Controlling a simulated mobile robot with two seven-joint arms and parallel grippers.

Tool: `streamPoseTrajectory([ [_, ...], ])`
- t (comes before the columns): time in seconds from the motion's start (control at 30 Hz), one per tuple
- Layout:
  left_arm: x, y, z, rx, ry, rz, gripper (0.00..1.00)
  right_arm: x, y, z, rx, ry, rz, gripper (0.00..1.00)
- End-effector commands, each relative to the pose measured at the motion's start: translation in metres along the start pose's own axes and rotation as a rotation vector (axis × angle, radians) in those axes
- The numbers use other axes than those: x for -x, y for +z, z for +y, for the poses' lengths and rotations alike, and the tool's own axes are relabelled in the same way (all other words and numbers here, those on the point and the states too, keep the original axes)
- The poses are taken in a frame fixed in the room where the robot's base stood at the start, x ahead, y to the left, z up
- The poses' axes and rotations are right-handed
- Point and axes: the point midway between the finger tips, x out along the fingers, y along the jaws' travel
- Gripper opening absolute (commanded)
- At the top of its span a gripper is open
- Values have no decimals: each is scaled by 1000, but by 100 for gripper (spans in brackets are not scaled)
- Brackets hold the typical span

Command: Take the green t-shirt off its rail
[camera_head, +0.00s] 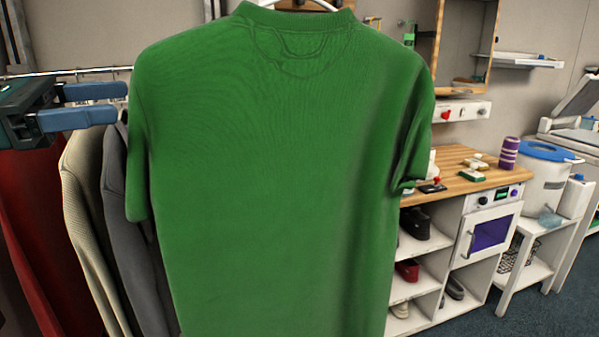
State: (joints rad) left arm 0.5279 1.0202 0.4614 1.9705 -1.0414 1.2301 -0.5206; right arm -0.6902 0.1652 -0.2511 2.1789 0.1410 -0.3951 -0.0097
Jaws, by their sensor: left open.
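The green t-shirt (270,180) hangs large and close in the middle of the view, its back or front panel facing me. A white hanger (300,5) shows at its collar and runs out of the top of the frame. The rail (75,71) shows at the left as a thin metal bar. My left gripper (118,105) is at the left, beside the shirt's sleeve, with two blue fingers apart and nothing visible between them. I cannot tell whether it touches the sleeve. My right gripper is not in view.
A red garment (35,220), a beige garment (88,200) and a grey garment (130,230) hang at the left. At the right stand a wooden-topped bench (455,180) with shoes on its shelves, a purple striped cup (509,152) and a white bin with a blue rim (545,180).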

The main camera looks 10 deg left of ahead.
Motion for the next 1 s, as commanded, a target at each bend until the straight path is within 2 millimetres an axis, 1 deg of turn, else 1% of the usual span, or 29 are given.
streamPoseTrajectory([
  [0.03, -7, 3, 0, 0, -2, -2, 67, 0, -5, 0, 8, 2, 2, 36],
  [0.1, -14, 2, 0, -1, -1, -1, 67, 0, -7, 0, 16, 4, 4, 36],
  [0.27, -24, 2, 1, 1, -2, -2, 67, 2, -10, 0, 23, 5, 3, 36],
  [0.43, -49, 2, 6, 2, -3, -4, 67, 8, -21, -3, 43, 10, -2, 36],
  [0.5, -59, 1, 6, 1, -2, -3, 67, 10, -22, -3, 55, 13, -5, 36],
  [0.6, -68, -1, 6, 1, -1, -3, 67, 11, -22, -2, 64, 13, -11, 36],
  [0.87, -71, -3, 6, 1, 1, -1, 67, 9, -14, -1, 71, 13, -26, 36],
  [1.0, -71, -3, 6, 1, 1, -1, 56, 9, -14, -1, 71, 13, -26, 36],
])
